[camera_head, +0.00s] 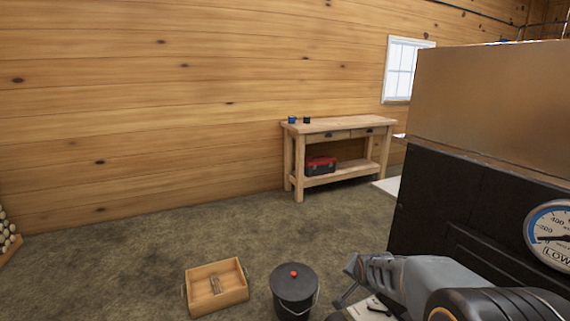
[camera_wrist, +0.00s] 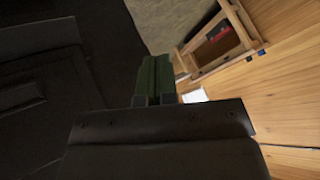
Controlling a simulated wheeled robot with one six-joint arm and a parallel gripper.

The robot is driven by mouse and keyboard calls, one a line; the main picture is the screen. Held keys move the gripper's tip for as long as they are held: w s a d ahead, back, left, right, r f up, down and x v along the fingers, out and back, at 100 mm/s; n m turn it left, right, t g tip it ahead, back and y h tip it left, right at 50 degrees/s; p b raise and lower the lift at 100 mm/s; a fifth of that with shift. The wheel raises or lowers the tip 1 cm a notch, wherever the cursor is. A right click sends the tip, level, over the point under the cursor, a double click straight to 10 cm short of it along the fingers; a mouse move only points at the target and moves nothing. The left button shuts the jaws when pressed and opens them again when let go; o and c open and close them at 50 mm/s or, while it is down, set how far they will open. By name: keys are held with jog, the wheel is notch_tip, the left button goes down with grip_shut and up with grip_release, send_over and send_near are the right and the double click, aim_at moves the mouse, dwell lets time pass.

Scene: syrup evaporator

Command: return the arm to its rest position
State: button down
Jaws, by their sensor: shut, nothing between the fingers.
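My gripper (camera_wrist: 154,80) shows in the middle of the wrist view, with its dark green fingers together and nothing between them. In the head view my grey and black arm reaches in from the lower right, in front of the dark evaporator (camera_head: 440,215). The evaporator's dark side also fills the left of the wrist view (camera_wrist: 45,85).
A round gauge (camera_head: 550,238) is on the evaporator's front. A black lidded bucket (camera_head: 294,290) and a wooden crate (camera_head: 202,272) stand on the floor left of my arm. A workbench (camera_head: 345,127) with a red toolbox (camera_head: 320,165) stands by the wall. Open floor lies between.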

jog(key=s+a+r+n+g+p, duration=0.2)
jog(key=s+r+n+p, duration=0.2)
jog(key=s+r, duration=0.5)
jog(key=s+a+r+n+g+y+p, duration=0.1)
jog(key=s+r+n+p, duration=0.3)
jog(key=s, duration=0.9)
notch_tip(320, 180, up, 6)
jog(key=a+g+p, duration=0.1)
jog(key=p, duration=0.2)
jog(key=shift+s+a+f+g, duration=0.15)
jog(key=shift+s+a+g, duration=0.05)
jog(key=shift+g, duration=0.1)
